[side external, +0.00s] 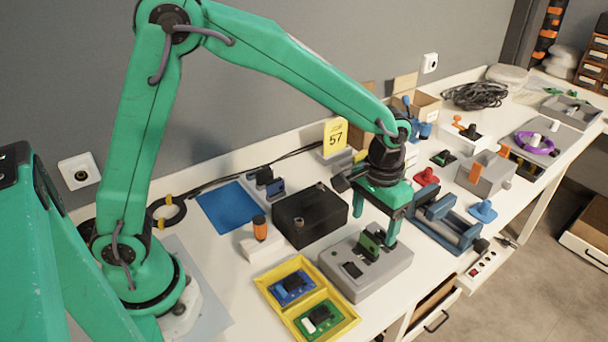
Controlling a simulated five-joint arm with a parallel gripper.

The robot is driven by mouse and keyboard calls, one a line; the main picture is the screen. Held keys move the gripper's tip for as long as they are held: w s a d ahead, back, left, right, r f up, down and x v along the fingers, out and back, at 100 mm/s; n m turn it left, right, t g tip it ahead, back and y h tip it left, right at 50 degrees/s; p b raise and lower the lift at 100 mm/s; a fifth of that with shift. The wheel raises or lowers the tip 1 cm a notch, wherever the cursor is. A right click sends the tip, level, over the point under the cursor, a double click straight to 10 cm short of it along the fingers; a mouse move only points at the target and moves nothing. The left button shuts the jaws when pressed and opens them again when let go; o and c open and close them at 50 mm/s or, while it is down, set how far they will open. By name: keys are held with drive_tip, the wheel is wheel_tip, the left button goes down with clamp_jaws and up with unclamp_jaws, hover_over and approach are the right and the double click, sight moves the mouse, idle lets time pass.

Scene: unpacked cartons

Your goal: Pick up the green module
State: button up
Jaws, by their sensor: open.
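A small green module (369,246) stands upright in the top of a grey fixture block (378,275), beside a black insert. My gripper (375,226) points down over the fixture. Its green fingers are open, one on the far left and one on the near right of the module. The fingers look apart from the module, but I cannot tell the exact gap. A green circuit board (322,317) also lies in the near compartment of a yellow tray (258,285).
A blue board (293,285) lies in the tray's other compartment. A black box (310,214) and an orange-topped part (260,228) stand left of the fixture. A blue clamp-like frame (440,222) stands close on the right. The bench's front edge is near the fixture.

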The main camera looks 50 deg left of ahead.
sight(371, 234)
drive_tip(key=shift+s+f, duration=0.1)
drive_tip(key=shift+f, duration=2.4)
drive_tip(key=c, duration=1.3)
